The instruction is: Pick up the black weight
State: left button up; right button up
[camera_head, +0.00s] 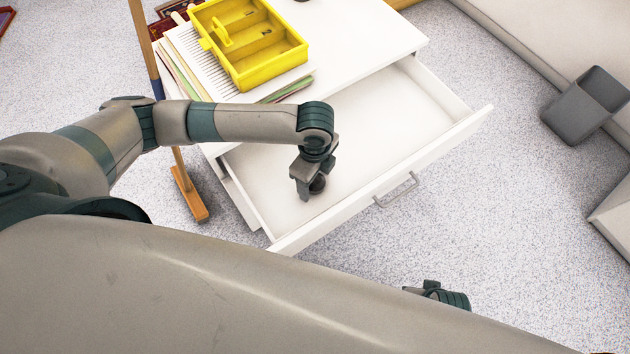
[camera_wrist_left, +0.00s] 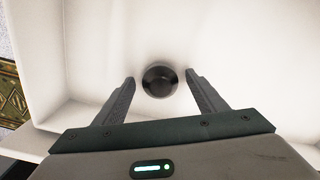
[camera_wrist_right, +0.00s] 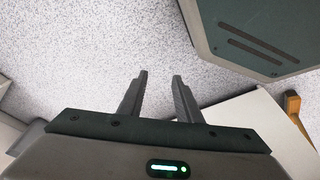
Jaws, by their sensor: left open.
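The black weight (camera_wrist_left: 160,80) is a dark, round, shiny piece on the white floor of the open drawer. In the left wrist view it lies between the fingertips of my left gripper (camera_wrist_left: 158,84), with a gap on each side. In the head view my left gripper (camera_head: 309,188) is inside the drawer (camera_head: 390,110), and the weight (camera_head: 318,184) shows partly behind its fingers. My left gripper is open and holds nothing. My right gripper (camera_wrist_right: 160,76) is open and empty over the speckled floor; in the head view only a bit of it shows at the bottom.
The white cabinet (camera_head: 375,35) carries a yellow divided tray (camera_head: 262,80) and a stack of papers or folders. The drawer front has a metal handle (camera_head: 397,190). A wooden-handled broom or mop (camera_head: 185,190) stands left of the cabinet. A grey bin (camera_head: 585,105) is at right.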

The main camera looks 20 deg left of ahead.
pick_arm(q)
jog(key=shift+f, duration=0.15)
pick_arm(e)
jog(key=shift+s, duration=0.3)
jog(key=shift+w, duration=0.1)
pick_arm(q)
jog(key=c, duration=1.3)
pick_arm(e)
jog(key=shift+w+r, duration=0.1)
jog(key=shift+w, duration=0.45)
